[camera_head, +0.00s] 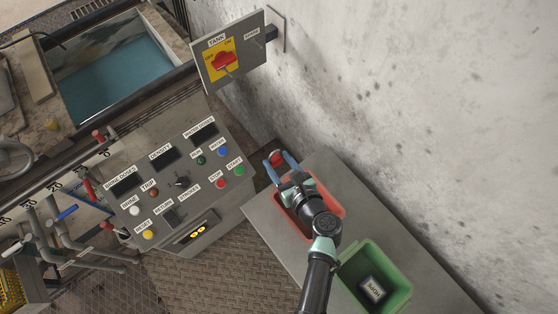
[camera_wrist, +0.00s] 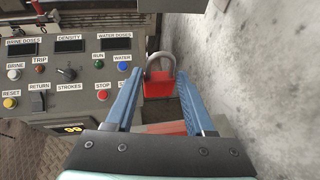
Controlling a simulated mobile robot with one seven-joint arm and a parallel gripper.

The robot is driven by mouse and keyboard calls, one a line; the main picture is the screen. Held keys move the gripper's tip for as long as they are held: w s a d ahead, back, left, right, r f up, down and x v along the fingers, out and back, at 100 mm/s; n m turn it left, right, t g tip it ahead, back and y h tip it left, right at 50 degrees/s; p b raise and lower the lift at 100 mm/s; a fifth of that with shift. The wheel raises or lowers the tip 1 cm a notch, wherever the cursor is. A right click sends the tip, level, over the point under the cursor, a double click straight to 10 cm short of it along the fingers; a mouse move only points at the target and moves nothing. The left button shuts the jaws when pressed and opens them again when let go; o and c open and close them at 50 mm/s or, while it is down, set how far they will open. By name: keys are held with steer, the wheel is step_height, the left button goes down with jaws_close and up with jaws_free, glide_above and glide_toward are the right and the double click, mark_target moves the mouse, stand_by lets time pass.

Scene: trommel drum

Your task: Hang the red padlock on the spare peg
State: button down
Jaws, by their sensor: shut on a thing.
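My gripper (camera_head: 277,160) is shut on the red padlock (camera_head: 276,158) and holds it near the wall, beyond the red tray. In the wrist view the padlock (camera_wrist: 158,89) sits between the blue fingertips (camera_wrist: 158,84), its red body low and its grey shackle upward. The grey tank panel (camera_head: 232,51) stands at the top, with a red switch on a yellow plate. A small label, seemingly "SPARE", is at its right side. The peg (camera_head: 252,44) near that label is too small to make out clearly. The padlock is well apart from this panel.
The red tray (camera_head: 333,205) and a green bin (camera_head: 399,257) with a labelled item stand on the grey table (camera_head: 269,228) beneath my arm. The control console (camera_head: 145,190) with buttons is left of my gripper. The concrete wall (camera_head: 400,100) bounds the right side.

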steer(key=shift+r, duration=0.25)
steer(key=shift+s+d, duration=0.1)
steer(key=shift+s, duration=0.05)
steer(key=shift+s+d+p, duration=0.3)
steer(key=shift+s+d, duration=0.25)
steer(key=shift+s, duration=0.2)
steer(key=shift+s+d+p, duration=0.25)
steer(key=shift+s+d, duration=0.3)
steer(key=shift+s, duration=0.2)
steer(key=shift+s+d, duration=0.2)
steer(key=shift+s, duration=0.05)
steer(key=shift+s+d+p, duration=0.2)
steer(key=shift+s+d, duration=0.35)
steer(key=shift+s, duration=0.25)
steer(key=shift+s+d+p, duration=0.2)
steer(key=shift+s+d, duration=0.35)
steer(key=shift+s, duration=0.25)
steer(key=shift+s+d+p, duration=0.2)
steer(key=shift+s+d, duration=0.35)
steer(key=shift+s, duration=0.25)
steer(key=shift+w, duration=0.1)
